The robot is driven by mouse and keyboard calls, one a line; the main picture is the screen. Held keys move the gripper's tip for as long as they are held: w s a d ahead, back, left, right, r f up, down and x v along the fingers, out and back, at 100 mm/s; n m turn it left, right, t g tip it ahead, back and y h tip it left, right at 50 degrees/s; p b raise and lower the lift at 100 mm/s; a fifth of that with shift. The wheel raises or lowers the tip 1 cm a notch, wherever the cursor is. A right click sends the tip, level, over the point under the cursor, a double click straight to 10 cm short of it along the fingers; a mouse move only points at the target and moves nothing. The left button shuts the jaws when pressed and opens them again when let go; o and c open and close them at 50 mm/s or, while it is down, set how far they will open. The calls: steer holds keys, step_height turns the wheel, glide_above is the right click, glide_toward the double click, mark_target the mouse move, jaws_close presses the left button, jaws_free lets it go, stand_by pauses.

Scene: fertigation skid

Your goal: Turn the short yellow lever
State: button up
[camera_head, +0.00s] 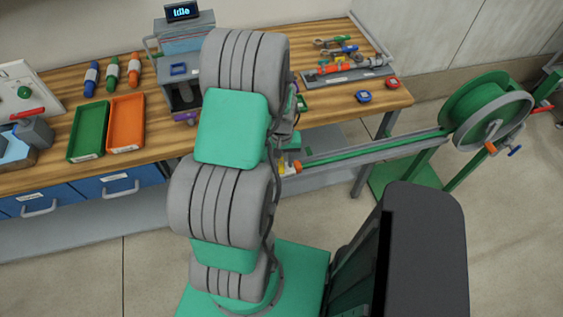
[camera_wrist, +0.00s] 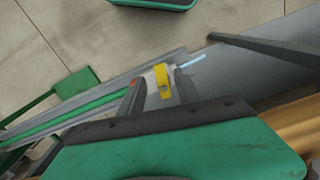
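The short yellow lever (camera_wrist: 162,81) shows in the wrist view, with a dark spot or hole in its lower part. My gripper (camera_wrist: 158,77) has its two dark fingers apart, one on each side of the lever. A gap shows between the lever and the left finger; the right finger is very close, and I cannot tell whether it touches. In the head view a small yellow piece (camera_head: 281,167) shows just right of my arm, below the bench edge. My arm hides most of my gripper there.
A grey rail with a green strip (camera_head: 375,150) runs from there to a green reel (camera_head: 486,112) on the right. The wooden bench (camera_head: 335,105) stands behind, holding tools, a green tray (camera_head: 88,132) and an orange tray (camera_head: 126,124). A grey bar (camera_wrist: 262,47) crosses the wrist view's right side.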

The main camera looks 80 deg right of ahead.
mark_target(281, 169)
steer(key=shift+f, duration=1.6)
steer(key=shift+c, duration=0.2)
jaws_close()
